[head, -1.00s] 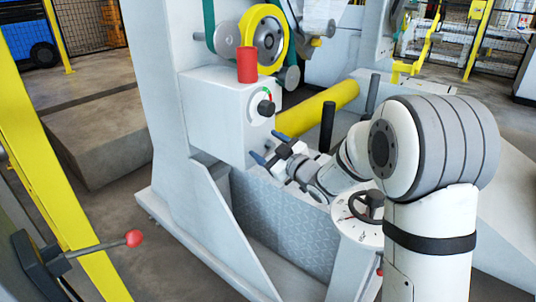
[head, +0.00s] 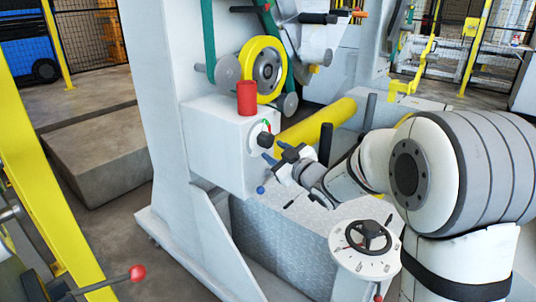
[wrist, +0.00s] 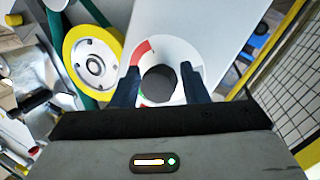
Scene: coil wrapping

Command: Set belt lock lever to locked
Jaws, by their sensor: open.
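A white box (head: 215,143) on the machine's upright carries a round dial with a red and green arc and a black knob (head: 265,140) in its middle. I cannot tell for sure whether this knob is the belt lock lever. My gripper (head: 274,152) is open just below and in front of the dial. In the wrist view, the two dark fingers (wrist: 157,85) stand left and right of the knob (wrist: 158,86), with gaps visible. Contact cannot be told. The dial (wrist: 178,53) shows red at its upper left and a little green at lower left.
A red cylinder (head: 247,98) stands on the box, below a yellow wheel (head: 260,62). A blue ball (head: 260,190) sits under the box's corner. A yellow roller (head: 330,120) and black posts stand behind my gripper. A handwheel (head: 368,236) and a red-ball lever (head: 137,272) are nearer.

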